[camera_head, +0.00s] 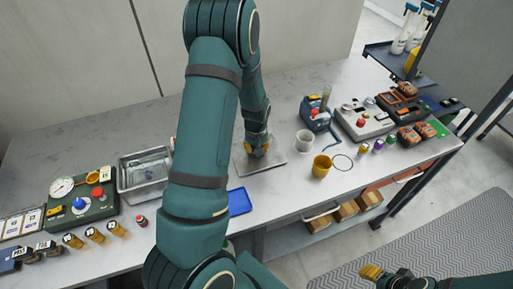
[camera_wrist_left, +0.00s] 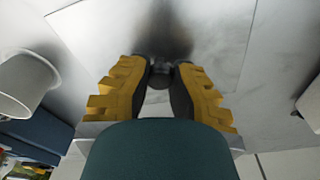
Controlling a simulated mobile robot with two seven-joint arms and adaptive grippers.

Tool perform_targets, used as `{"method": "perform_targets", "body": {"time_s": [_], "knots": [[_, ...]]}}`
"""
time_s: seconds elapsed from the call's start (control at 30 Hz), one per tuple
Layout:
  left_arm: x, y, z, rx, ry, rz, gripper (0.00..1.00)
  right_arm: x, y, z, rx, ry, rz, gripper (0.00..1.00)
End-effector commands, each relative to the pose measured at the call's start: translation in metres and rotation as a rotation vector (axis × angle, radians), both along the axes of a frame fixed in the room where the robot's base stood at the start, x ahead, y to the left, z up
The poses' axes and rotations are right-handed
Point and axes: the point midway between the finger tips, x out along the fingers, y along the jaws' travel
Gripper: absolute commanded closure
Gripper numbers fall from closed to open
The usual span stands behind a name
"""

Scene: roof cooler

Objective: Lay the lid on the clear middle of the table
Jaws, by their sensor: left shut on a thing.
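The lid (camera_head: 279,157) is a flat grey metal plate around the middle of the table (camera_head: 222,165). My left gripper (camera_head: 257,150) is over it, fingers pointing down. In the left wrist view the yellow fingers (camera_wrist_left: 160,82) are closed around a small dark round knob on the lid (camera_wrist_left: 205,35). The lid looks level and close to the tabletop; I cannot tell whether it touches. My arm hides part of the table to its left. My right gripper (camera_head: 371,272) is low at the right, away from the table; its jaws are unclear.
An open metal pan (camera_head: 128,181) stands left of my arm, and a blue tray (camera_head: 239,202) lies near the front edge. A white cup (camera_head: 304,141) and a yellow cup (camera_head: 321,167) stand right of the lid. Devices (camera_head: 362,122) crowd the right end; a gauge box (camera_head: 82,197) stands left.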

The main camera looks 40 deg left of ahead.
Motion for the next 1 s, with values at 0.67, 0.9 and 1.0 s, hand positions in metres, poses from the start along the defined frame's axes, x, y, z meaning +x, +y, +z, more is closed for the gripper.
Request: {"method": "perform_targets", "body": {"time_s": [0.67,0.9,1.0], "knots": [[0.000,0.000,0.002,0.000,0.001,-0.001,0.60,0.000,0.000,0.001,0.000,0.000,0.000,0.53],[-0.002,-0.003,0.040,0.001,-0.004,-0.003,0.60,0.000,0.000,0.007,0.001,0.000,0.000,0.53],[-0.004,-0.004,0.062,0.000,-0.005,-0.003,0.60,0.000,0.000,0.011,0.002,0.000,0.000,0.53]]}}
